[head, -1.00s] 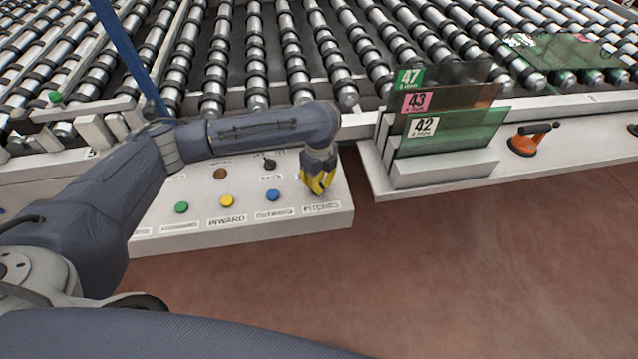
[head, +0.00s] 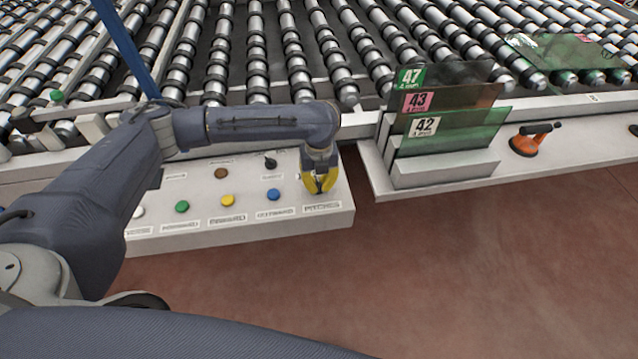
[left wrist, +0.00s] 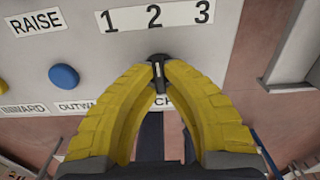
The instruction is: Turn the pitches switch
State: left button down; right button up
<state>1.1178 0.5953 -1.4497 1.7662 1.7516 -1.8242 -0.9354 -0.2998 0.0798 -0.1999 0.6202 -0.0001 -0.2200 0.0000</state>
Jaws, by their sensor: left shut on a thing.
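The pitches switch (left wrist: 158,68) is a small black knob with a white mark line. In the left wrist view it sits between the yellow fingertips, below a label strip reading 1 2 3 (left wrist: 155,15). My left gripper (left wrist: 158,70) is shut on it, a finger on each side. In the head view my left gripper (head: 320,188) points down at the right end of the control panel (head: 235,236), just above the PITCHES label (head: 322,207), and hides the switch there. The white line points roughly toward the middle of the strip. My right gripper is not in view.
Blue (head: 273,195), yellow (head: 227,200) and green (head: 182,207) buttons and another black knob (head: 270,162) lie left of the gripper. Glass sheets (head: 455,130) stand in a rack to the right, beside an orange suction cup (head: 523,146). Rollers (head: 255,60) fill the back.

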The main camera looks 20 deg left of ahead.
aim_at(319, 185)
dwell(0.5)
pick_arm(q)
jog(key=c, duration=1.5)
grip_release()
jog(key=shift+r, duration=0.1)
notch_tip(319, 185, up, 12)
jog(key=shift+f, duration=0.1)
jog(key=shift+d, duration=0.1)
